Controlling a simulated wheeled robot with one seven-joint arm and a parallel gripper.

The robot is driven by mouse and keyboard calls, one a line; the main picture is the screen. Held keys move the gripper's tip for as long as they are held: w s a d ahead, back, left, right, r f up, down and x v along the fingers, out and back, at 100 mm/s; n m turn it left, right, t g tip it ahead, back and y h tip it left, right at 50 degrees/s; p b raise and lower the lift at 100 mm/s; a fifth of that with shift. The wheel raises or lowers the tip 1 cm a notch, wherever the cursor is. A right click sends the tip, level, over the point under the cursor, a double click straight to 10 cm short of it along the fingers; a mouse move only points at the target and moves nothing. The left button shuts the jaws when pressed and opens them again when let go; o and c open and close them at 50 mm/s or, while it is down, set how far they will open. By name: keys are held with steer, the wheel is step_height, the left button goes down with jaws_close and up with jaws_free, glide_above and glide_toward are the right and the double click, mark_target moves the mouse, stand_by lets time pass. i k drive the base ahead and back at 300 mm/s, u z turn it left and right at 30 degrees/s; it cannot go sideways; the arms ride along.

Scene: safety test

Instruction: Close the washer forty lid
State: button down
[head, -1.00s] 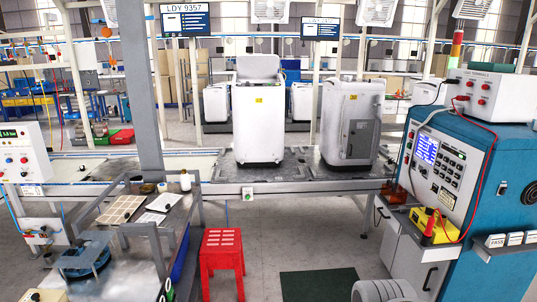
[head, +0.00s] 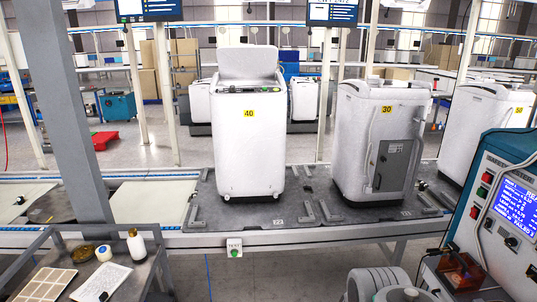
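The white washer (head: 248,150) marked with a yellow 40 label stands upright on the dark conveyor platform, near the middle of the view. Its lid (head: 248,62) is raised, standing up at the back of the washer's top. The opening under the lid is hardly visible from this angle. A part of my arm (head: 378,284) shows at the bottom edge, well in front of the conveyor and apart from the washer. My gripper's fingers are not in view.
Washer 30 (head: 378,140) stands to the right, with another washer (head: 478,130) beyond it. A blue test cabinet (head: 500,215) is at the right edge. A bench (head: 128,285) and grey post (head: 75,110) are on the left. The conveyor's front rail (head: 300,237) crosses in front.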

mark_target(243, 62)
steer(key=i, duration=3.4)
steer(key=u, duration=2.35)
